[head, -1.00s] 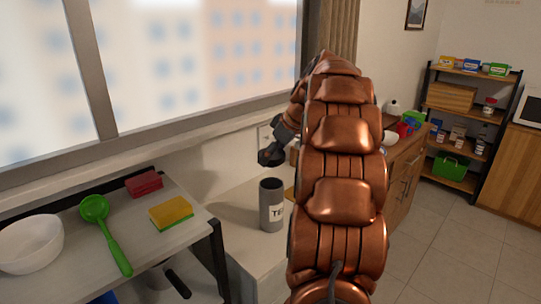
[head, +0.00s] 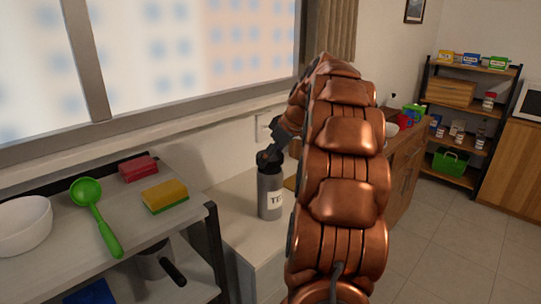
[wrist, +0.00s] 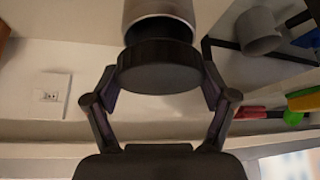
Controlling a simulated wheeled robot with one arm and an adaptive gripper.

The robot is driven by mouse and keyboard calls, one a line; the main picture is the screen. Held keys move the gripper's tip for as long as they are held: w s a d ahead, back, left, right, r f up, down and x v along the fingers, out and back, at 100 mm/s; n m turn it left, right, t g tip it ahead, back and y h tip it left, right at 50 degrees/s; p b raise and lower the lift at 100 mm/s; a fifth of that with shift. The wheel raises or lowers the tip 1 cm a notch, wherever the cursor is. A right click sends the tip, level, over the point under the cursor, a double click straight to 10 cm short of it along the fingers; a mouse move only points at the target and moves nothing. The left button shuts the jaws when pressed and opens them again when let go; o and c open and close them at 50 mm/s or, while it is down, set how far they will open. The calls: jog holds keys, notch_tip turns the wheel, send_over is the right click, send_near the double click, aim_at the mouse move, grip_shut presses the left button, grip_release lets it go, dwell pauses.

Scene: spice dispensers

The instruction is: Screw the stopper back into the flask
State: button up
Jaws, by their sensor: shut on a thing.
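The flask (head: 270,196) is a grey cylinder with a pale label, standing upright on a light counter. In the wrist view its body (wrist: 160,10) and dark mouth show at the top. The black round stopper (wrist: 158,66) is between the two fingers of my gripper (wrist: 160,84), which is shut on it. In the head view my gripper (head: 270,157) is right at the top of the flask. The stopper is in line with the mouth and very close to it. I cannot tell whether they touch.
A shelf on the left holds a white bowl (head: 22,226), a green ladle (head: 97,215), a red sponge (head: 138,169) and a yellow-green sponge (head: 165,196). A grey pot (head: 155,264) sits below it. A wall socket (head: 263,127) is behind the flask. The floor at right is clear.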

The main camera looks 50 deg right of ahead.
jog(key=shift+f, duration=0.1)
jog(key=shift+f+b, duration=0.8)
jog(key=shift+f, duration=0.25)
jog(key=o, duration=0.3)
jog(key=c, duration=0.6)
jog(key=shift+o, duration=0.2)
jog(key=m+h+p, duration=0.1)
jog(key=m, duration=0.2)
jog(key=shift+r+h+p, duration=0.2)
jog(key=shift+h+p, duration=0.1)
jog(key=shift+h, duration=0.1)
jog(key=shift+m+h+p, duration=1.1)
jog(key=shift+m+p, duration=0.5)
jog(key=shift+m, duration=0.7)
jog(key=shift+m+g+h+p, duration=0.3)
jog(key=shift+m+p, duration=0.2)
jog(key=shift+m, duration=0.1)
jog(key=shift+f, duration=0.15)
